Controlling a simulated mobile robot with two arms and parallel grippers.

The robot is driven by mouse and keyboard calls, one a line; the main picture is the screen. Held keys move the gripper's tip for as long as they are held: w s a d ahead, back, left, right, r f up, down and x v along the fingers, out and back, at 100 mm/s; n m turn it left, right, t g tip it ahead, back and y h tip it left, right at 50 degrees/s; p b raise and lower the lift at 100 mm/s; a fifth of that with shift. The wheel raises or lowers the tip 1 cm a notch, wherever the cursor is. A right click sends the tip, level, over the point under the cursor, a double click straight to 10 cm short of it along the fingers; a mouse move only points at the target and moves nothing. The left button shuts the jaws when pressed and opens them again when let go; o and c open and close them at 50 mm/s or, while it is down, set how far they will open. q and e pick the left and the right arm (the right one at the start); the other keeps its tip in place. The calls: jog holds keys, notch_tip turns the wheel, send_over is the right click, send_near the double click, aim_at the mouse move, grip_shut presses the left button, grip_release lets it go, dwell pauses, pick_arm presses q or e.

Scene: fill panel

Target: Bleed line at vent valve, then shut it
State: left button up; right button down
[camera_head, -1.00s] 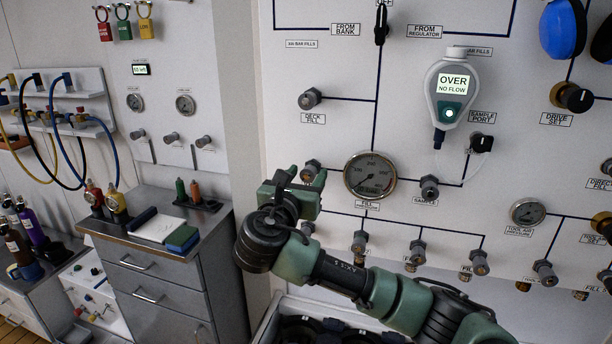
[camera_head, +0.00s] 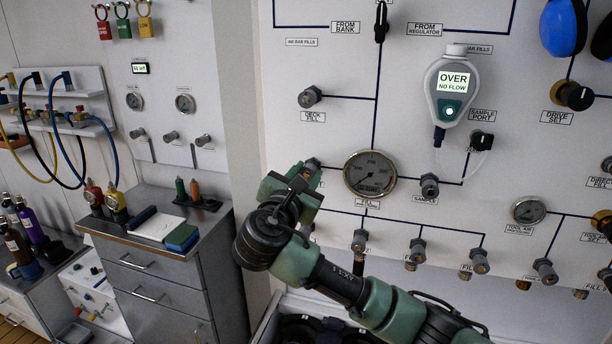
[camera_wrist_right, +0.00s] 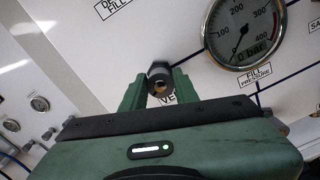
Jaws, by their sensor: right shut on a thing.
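The vent valve (camera_head: 312,165) is a grey knob on the white panel, left of the fill pressure gauge (camera_head: 370,173). In the head view my gripper hides most of it. My right gripper (camera_head: 300,180) is shut on this knob. In the right wrist view the knob (camera_wrist_right: 158,78) sits between the two green fingers, above a partly hidden label starting "VE". The gauge dial (camera_wrist_right: 243,32) shows "0 bar" near its lower edge there. My left gripper is not in view.
A handheld analyser (camera_head: 450,90) reading "OVER NO FLOW" hangs on the panel to the right. The deck fill valve (camera_head: 310,97) is above my gripper, and several fill valves (camera_head: 360,240) line the panel below. A steel cabinet (camera_head: 155,270) stands at left.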

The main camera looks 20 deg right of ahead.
jog(key=m, duration=0.2)
jog(key=m+b, duration=0.1)
jog(key=m, duration=0.2)
jog(key=shift+f+m, duration=0.2)
jog(key=shift+m, duration=0.1)
jog(key=m+b, duration=0.2)
jog(key=m, duration=0.3)
jog(key=shift+f, duration=0.1)
jog(key=m+b, duration=0.3)
jog(key=m, duration=0.3)
jog(key=shift+f+m, duration=0.15)
jog(key=shift+m, duration=0.25)
jog(key=m+b, duration=0.3)
jog(key=m, duration=0.2)
jog(key=shift+m, duration=0.3)
jog(key=c, duration=1.1)
grip_release()
jog(key=shift+d, duration=0.1)
